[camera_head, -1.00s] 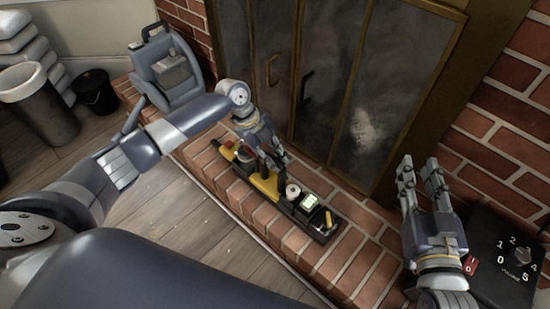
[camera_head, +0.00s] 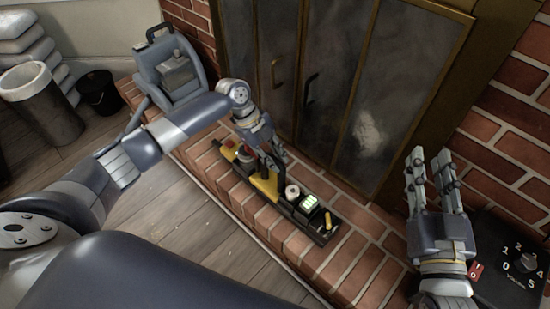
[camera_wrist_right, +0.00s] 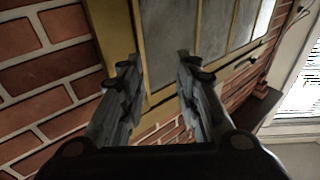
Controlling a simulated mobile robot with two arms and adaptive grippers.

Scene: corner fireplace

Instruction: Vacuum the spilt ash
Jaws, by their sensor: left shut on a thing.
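In the head view, my left gripper (camera_head: 274,156) reaches down over a long black caddy (camera_head: 322,236) on the brick hearth. It is shut, seemingly on the caddy's upright handle; the contact is partly hidden by the fingers. The caddy has yellow parts and holds several small items. My right gripper (camera_head: 430,158) is raised at the right, before the brick wall, open and empty. Its two parted fingers also show in the right wrist view (camera_wrist_right: 157,60). I cannot make out any spilt ash or clearly identify a vacuum.
Glass fireplace doors (camera_head: 331,75) are closed behind the hearth (camera_head: 230,193). A black box (camera_head: 515,265) with a numbered dial and red switch is at lower right. A grey appliance (camera_head: 172,72) stands at the hearth's left end. A bin (camera_head: 38,100) and black bucket (camera_head: 97,91) are farther left.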

